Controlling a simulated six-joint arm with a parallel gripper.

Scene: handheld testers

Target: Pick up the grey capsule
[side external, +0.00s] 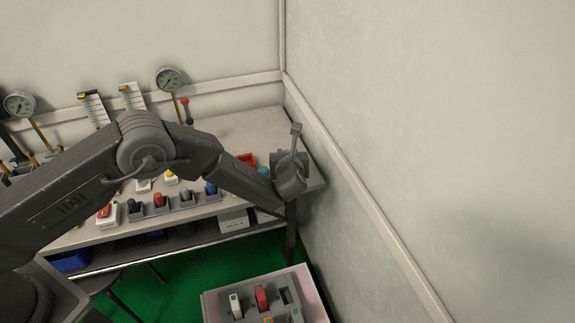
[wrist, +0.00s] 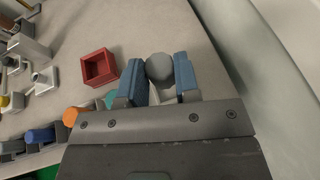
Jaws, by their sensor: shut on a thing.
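The grey capsule (wrist: 159,67) shows its rounded end in the wrist view, between the blue pads of my gripper (wrist: 160,80). The pads are shut on it, one on each side. In the side view my gripper (side external: 291,160) is at the right end of the bench, close to the wall corner. The capsule cannot be made out there, as my own wrist and gripper cover that spot. I cannot tell whether the capsule touches the bench top.
A red square open box (wrist: 98,67) lies left of my gripper on the bench (side external: 240,128). A teal thing (wrist: 111,99) and an orange-topped one (wrist: 74,116) are close by. Gauges (side external: 169,78) stand at the back. A tray (side external: 211,304) with testers is below. The wall is close on the right.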

